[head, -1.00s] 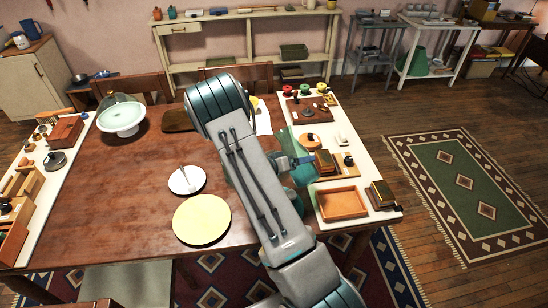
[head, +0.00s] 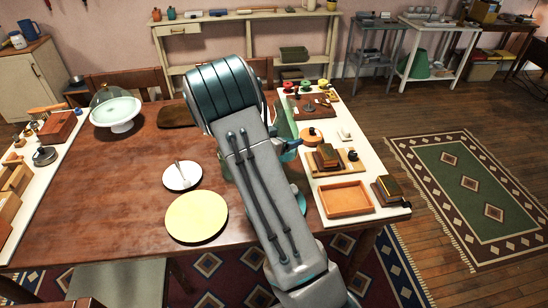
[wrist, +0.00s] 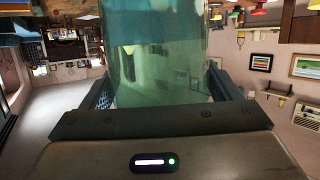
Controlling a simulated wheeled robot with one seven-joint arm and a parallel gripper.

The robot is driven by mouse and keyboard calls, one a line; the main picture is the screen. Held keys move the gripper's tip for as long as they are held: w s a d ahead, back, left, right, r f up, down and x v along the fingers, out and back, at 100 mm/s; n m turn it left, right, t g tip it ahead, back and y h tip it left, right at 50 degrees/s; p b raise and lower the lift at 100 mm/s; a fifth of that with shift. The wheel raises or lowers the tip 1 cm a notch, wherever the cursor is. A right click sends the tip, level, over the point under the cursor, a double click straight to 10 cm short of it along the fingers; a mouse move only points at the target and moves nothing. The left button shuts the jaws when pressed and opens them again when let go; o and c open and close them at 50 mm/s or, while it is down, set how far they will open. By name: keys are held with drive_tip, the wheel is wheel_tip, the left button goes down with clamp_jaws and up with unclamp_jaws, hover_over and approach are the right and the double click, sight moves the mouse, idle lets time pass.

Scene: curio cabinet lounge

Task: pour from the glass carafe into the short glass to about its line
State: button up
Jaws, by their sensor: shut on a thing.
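The glass carafe (wrist: 160,62) is a greenish see-through vessel that fills the top middle of the wrist view. A darker blue-green band shows in its upper part there; I cannot tell whether it is liquid. My gripper (wrist: 163,88) is shut on it, with one finger on each side.
The wooden table (head: 110,180) has bare room at the left. A yellow round mat (head: 197,216) and a white plate (head: 181,176) lie left of my arm. A domed cake stand (head: 116,112) is farther back. An orange tray (head: 345,199) and small boxes line the right side.

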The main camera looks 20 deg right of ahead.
sight(294, 135)
drive_tip(key=shift+w+r, duration=0.1)
drive_tip(key=shift+w, duration=0.2)
drive_tip(key=shift+s+r, duration=0.15)
drive_tip(key=shift+r, duration=0.1)
drive_tip(key=shift+s+d+r+p, duration=0.2)
drive_tip(key=shift+s+r+p, duration=0.2)
drive_tip(key=shift+s+r, duration=0.3)
drive_tip(key=shift+s+d+r+p, duration=0.2)
drive_tip(key=shift+s+r+p, duration=0.3)
drive_tip(key=shift+s, duration=0.35)
drive_tip(key=shift+s+d+r+p, duration=0.2)
drive_tip(key=shift+s+r+p, duration=0.15)
drive_tip(key=shift+s+r, duration=0.35)
drive_tip(key=shift+f, duration=0.1)
drive_tip(key=s+a+p, duration=0.1)
drive_tip(key=s+a, duration=0.3)
drive_tip(key=s, duration=0.8)
drive_tip(key=shift+a+p, duration=0.3)
drive_tip(key=shift+a, duration=0.1)
drive_tip(key=shift+s+a+p, duration=0.2)
drive_tip(key=shift+s+p, duration=0.3)
drive_tip(key=shift+p, duration=0.8)
drive_tip(key=shift+s+a+p, duration=0.15)
drive_tip(key=shift+s+p, duration=0.35)
drive_tip(key=shift+p, duration=0.8)
